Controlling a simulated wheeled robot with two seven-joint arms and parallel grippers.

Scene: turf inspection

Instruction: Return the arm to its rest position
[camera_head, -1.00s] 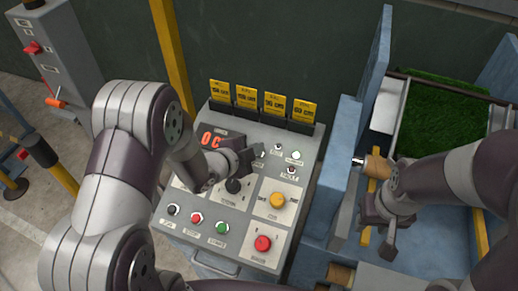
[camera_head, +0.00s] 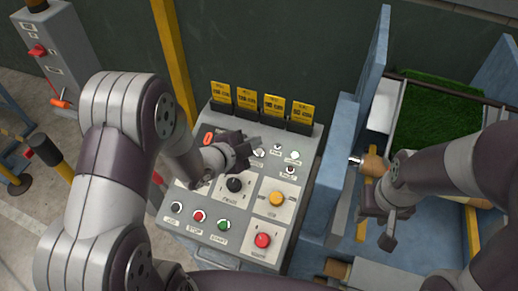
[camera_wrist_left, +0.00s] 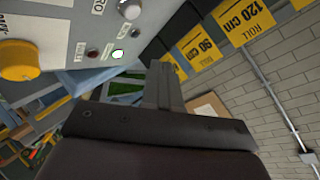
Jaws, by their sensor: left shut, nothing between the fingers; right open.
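My left gripper (camera_head: 243,150) is shut and empty. It hovers over the upper part of the grey control panel (camera_head: 312,160), in front of its display. In the left wrist view, the closed fingers (camera_wrist_left: 165,85) point up the picture with nothing between them. My left arm hides the panel's left side and most of the display. The black knob (camera_head: 235,185) shows just below the gripper. My right gripper (camera_head: 380,222) is open and empty, over the blue machine frame (camera_head: 340,170), close to a tan roller end (camera_head: 373,166).
Several yellow roll-length tags (camera_head: 247,103) stand along the panel's back edge. Green turf (camera_head: 435,120) lies in the machine at right. A yellow post (camera_head: 170,60) rises behind my left arm.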

